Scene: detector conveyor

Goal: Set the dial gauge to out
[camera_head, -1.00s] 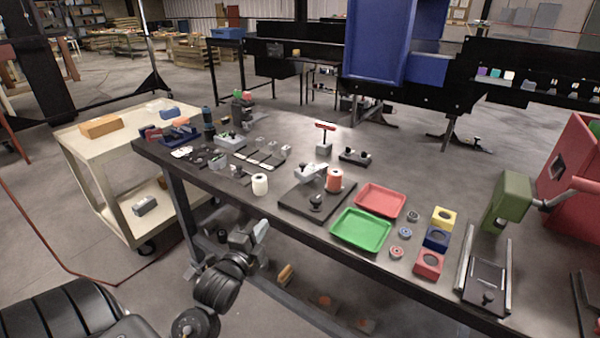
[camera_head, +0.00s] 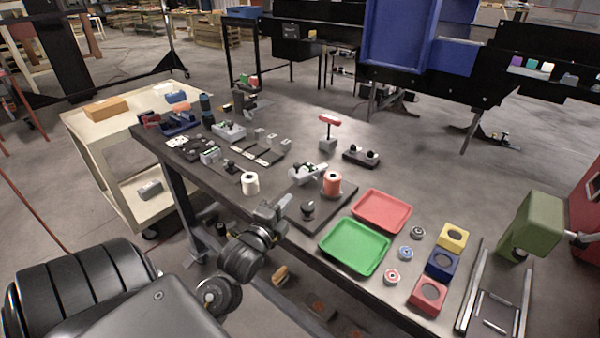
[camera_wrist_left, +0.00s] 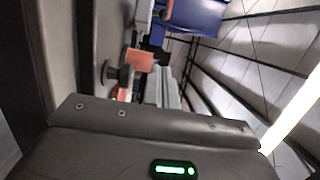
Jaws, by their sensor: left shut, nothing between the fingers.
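My left gripper (camera_head: 276,207) is shut and empty, at the near edge of the dark table, just left of a black plate (camera_head: 326,210). The plate bears a black round knob (camera_head: 307,209), a grey fixture (camera_head: 308,173) and an orange spool (camera_head: 332,183). I cannot tell which part is the dial gauge or read its setting. In the left wrist view the grey fingers (camera_wrist_left: 164,88) are together, with the black knob (camera_wrist_left: 113,76) and orange spool (camera_wrist_left: 140,60) beyond them. My right gripper is not in view.
A white spool (camera_head: 250,184) stands left of the gripper. A green tray (camera_head: 354,247) and a red tray (camera_head: 382,211) lie right of the plate. Coloured blocks stand farther right. A cream cart (camera_head: 95,135) stands beyond the table's left end.

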